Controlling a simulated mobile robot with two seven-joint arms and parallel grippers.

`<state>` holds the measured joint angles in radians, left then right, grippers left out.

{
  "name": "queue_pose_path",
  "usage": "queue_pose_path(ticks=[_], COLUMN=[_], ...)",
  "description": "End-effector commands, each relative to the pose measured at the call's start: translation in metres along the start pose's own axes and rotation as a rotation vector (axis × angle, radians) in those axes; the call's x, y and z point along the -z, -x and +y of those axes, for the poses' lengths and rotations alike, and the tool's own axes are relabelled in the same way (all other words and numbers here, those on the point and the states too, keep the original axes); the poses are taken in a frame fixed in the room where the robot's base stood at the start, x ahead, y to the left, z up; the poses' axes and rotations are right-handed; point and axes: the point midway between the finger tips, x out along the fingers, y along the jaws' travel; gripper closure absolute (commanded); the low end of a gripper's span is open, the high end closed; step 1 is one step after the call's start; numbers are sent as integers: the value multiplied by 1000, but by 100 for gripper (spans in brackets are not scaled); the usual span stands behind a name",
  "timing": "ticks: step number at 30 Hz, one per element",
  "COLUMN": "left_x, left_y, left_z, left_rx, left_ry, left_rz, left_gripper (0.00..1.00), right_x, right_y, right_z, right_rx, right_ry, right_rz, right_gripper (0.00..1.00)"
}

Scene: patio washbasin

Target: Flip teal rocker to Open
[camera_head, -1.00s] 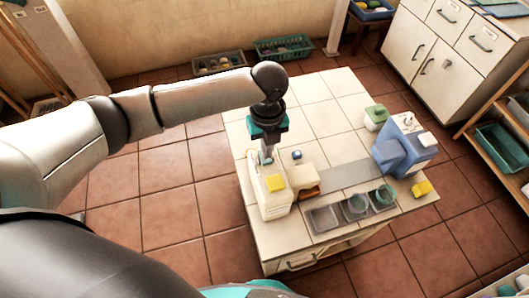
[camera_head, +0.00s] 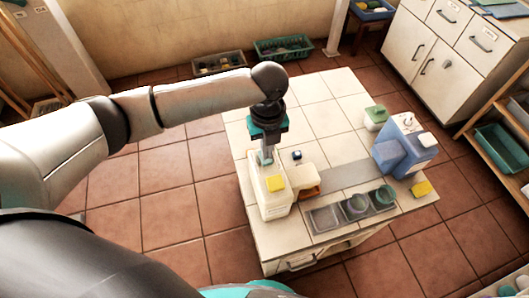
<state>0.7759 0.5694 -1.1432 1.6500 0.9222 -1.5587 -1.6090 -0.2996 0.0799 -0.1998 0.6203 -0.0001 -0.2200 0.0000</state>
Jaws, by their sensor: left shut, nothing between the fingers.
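My left gripper (camera_head: 265,157) points down over the rear part of a cream-white unit (camera_head: 271,203) on the left side of the tiled counter. Its fingers are shut with nothing between them, and the tips are at or just above the unit's top. I cannot tell whether they touch it. The teal rocker cannot be made out; the gripper may hide it. A yellow block (camera_head: 275,183) sits on the unit's top, in front of the fingers. My right gripper is not in view.
An orange-brown part (camera_head: 309,191) and a small dark blue knob (camera_head: 297,155) are right of the unit. A grey tray (camera_head: 324,219) with cups stands at the counter's front. A blue dispenser (camera_head: 404,147), a green-lidded jar (camera_head: 375,117) and a yellow sponge (camera_head: 421,188) are at right. The counter's back is clear.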

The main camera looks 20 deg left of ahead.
Motion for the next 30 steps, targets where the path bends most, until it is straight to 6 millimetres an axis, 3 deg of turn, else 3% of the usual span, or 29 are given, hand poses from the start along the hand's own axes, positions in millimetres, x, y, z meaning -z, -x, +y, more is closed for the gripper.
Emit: queue_pose_path(ticks=[30], left_x=[0], left_y=[-7], left_z=[0], left_rx=[-1], left_ry=[0], left_rz=[0], left_gripper=[100], right_x=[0], right_y=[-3], right_z=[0], right_rx=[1], right_ry=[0], right_rz=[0], right_gripper=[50])
